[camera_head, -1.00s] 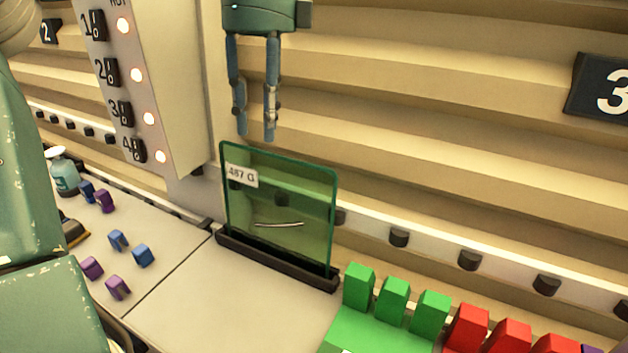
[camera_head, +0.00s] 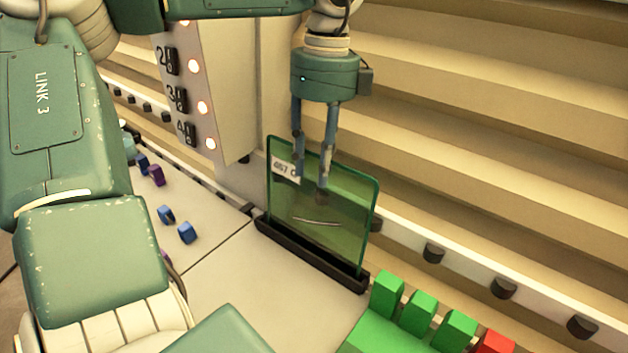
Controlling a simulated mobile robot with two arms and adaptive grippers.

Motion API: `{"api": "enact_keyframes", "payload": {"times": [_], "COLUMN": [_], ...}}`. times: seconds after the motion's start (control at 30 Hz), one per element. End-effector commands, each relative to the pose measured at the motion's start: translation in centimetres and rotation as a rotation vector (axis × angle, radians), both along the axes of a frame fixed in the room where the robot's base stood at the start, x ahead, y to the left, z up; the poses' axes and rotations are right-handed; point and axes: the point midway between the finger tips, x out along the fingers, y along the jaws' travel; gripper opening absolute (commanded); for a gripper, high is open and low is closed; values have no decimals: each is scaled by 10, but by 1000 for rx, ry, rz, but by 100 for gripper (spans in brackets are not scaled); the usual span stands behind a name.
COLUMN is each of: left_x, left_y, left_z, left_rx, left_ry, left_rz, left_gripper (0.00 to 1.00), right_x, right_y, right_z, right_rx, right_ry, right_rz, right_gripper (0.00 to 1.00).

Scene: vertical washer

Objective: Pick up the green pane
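The green pane (camera_head: 345,215) is a clear green sheet with a white label reading something like "487 G". It stands upright in a black slotted base (camera_head: 310,257). My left gripper (camera_head: 311,190) points down at the pane's top edge, its two fingers apart. The left finger appears in front of the pane beside the label; the right finger seems to show through the glass, behind it. Whether either finger touches the pane I cannot tell. My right gripper is not in view.
Green blocks (camera_head: 418,314) on a green holder and a red block (camera_head: 492,343) stand at the lower right. Small blue and purple pieces (camera_head: 187,232) lie on the left counter. A numbered light panel (camera_head: 190,100) stands behind on the left. Cream slats fill the back.

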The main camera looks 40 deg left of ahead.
Motion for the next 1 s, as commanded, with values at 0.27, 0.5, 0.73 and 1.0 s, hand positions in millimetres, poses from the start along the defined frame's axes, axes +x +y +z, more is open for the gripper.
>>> {"api": "enact_keyframes", "payload": {"times": [0.27, 0.5, 0.73, 1.0], "left_x": [-1, -1, -1, -1], "left_y": [0, 0, 0, 0], "left_z": [-16, -16, -15, -13], "left_rx": [0, 0, 0, 1], "left_ry": [-1, -1, -1, -5], "left_rz": [2, 2, 2, 2], "left_gripper": [32, 6, 0, 0], "right_x": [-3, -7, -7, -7], "right_y": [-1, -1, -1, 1], "right_z": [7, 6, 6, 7], "right_rx": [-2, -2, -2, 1], "right_ry": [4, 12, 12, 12], "right_rz": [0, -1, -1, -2], "right_gripper": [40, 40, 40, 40]}}
